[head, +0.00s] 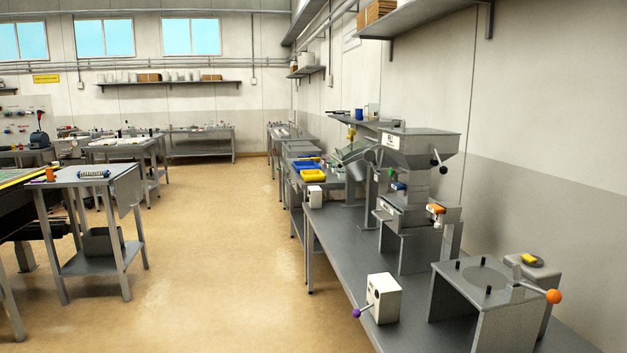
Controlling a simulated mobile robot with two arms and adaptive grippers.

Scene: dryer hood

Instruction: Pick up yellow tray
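The yellow tray (312,176) is small in the head view, right of the middle. It lies on a grey bench along the right wall, in front of a blue tray (305,165). A white box (315,196) stands just in front of it. What the tray holds is too small to tell. Neither of my grippers shows in the head view.
The near right bench (350,255) carries a hopper machine (418,150), a white box with a purple knob (383,297) and a press with an orange knob (485,290). A grey cart (92,190) stands left. The floor (210,240) between is clear.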

